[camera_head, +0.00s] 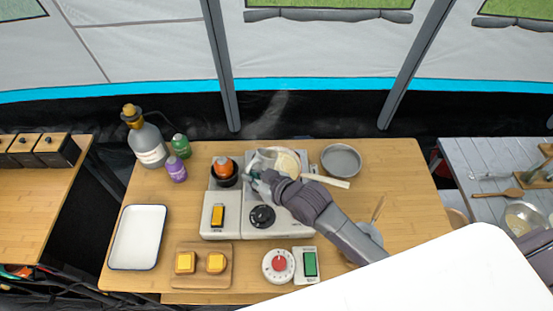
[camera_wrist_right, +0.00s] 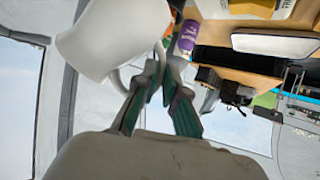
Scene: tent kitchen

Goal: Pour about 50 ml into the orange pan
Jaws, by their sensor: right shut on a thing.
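In the wrist view the right gripper (camera_wrist_right: 160,85) is shut on the handle of a white jug (camera_wrist_right: 112,40), which looks tilted. In the head view the jug (camera_head: 266,155) appears pale, at the pan's left side; its spout and any stream are unclear. My left gripper is not in view.
A grey bowl (camera_head: 341,160) stands right of the pan. A large bottle (camera_head: 149,145), a green bottle (camera_head: 181,146) and a purple bottle (camera_head: 175,169) stand back left. A white tray (camera_head: 138,238), a board (camera_head: 203,279) with yellow cubes and a timer (camera_head: 278,265) lie in front.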

